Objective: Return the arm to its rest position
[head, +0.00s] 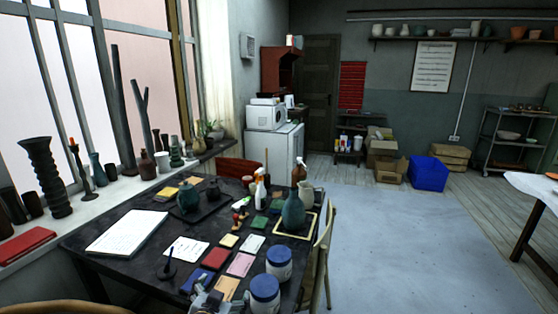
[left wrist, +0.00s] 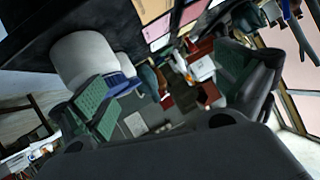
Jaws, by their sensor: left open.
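My left gripper (head: 207,296) shows in part at the bottom edge of the head view, at the near end of the dark table (head: 150,262). In the left wrist view its two fingers (left wrist: 165,85) stand apart with green pads and nothing held between them. Most of my left arm is hidden below the frame. My right gripper is in neither view.
A teal jug (head: 293,213) stands on a board at the table's right side. A teal pot (head: 188,197) and a white sheet (head: 127,232) lie farther left. Colored tiles, such as a red one (head: 216,258), cover the middle. A chair (head: 320,258) stands right of the table; open floor lies beyond.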

